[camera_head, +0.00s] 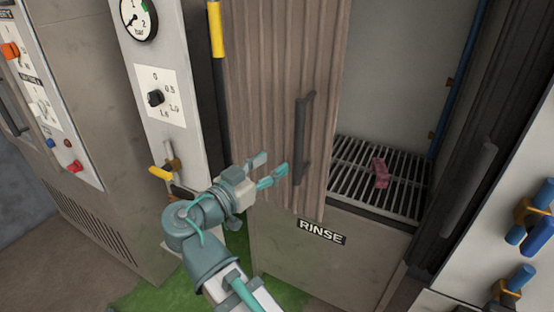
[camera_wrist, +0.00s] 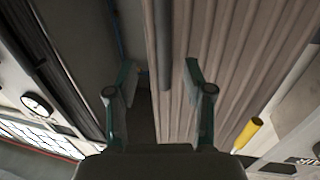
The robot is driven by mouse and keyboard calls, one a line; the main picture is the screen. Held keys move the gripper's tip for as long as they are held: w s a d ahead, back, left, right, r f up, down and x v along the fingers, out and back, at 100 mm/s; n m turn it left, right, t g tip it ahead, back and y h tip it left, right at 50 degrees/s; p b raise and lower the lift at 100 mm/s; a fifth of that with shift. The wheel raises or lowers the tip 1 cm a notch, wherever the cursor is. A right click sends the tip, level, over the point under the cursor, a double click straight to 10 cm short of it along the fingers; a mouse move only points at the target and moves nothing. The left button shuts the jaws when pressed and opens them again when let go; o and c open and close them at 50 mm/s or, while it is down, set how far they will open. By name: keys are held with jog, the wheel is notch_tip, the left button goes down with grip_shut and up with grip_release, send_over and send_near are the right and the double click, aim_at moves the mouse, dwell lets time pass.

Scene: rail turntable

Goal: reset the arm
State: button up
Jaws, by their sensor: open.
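My gripper (camera_head: 268,168) is open and empty in the head view, in front of the ribbed brown sliding door (camera_head: 278,80). Its fingertips point right, just left of the lower end of the door's dark vertical handle (camera_head: 302,135). I cannot tell the gap in depth between fingers and door. In the wrist view the two teal fingers (camera_wrist: 158,90) are spread apart, with the ribbed door (camera_wrist: 232,60) and the dark handle (camera_wrist: 163,40) beyond them. Nothing is between the fingers.
The rinse cabinet (camera_head: 295,250) stands half open on the right, with a pink block (camera_head: 380,172) on its slatted rack (camera_head: 350,185). A panel with gauge (camera_head: 138,18), dial (camera_head: 156,97) and yellow-handled valve (camera_head: 160,174) is left of my gripper. Blue valves (camera_head: 538,235) are far right.

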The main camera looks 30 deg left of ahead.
jog(key=shift+s, duration=0.1)
dwell(0.5)
notch_tip(320, 180, down, 20)
jog(key=w+n+g+y, duration=0.25)
jog(key=n+g, duration=0.35)
jog(key=n, duration=0.3)
jog(key=d+f+n+g+h+p, duration=0.1)
jog(key=d+f+g, duration=0.1)
jog(key=d+f, duration=0.45)
jog(key=d+f+g, duration=0.3)
jog(key=f, duration=0.7)
jog(key=d+f+n+g+h+p, duration=0.1)
jog(key=d+f+g, duration=0.1)
jog(key=d+f, duration=0.45)
jog(key=s+d+f+m+g+p, duration=0.1)
jog(key=s+d+f+g, duration=0.2)
jog(key=d+f, duration=0.35)
jog(key=s+d+f+m+g, duration=0.1)
jog(key=s+d+f+g, duration=0.2)
jog(key=d+f, duration=0.4)
jog(key=s+d+f+m+g+y+p, duration=0.1)
jog(key=s+d+f+m+g, duration=0.1)
jog(key=s+d, duration=0.5)
jog(key=s+d+f+m+g+y+p, duration=0.1)
jog(key=s+d+f+m+g+y, duration=0.1)
jog(key=s+d+f, duration=0.4)
jog(key=s+d+m+g, duration=0.1)
jog(key=s+m, duration=0.1)
jog(key=s, duration=0.3)
jog(key=shift+f, duration=0.25)
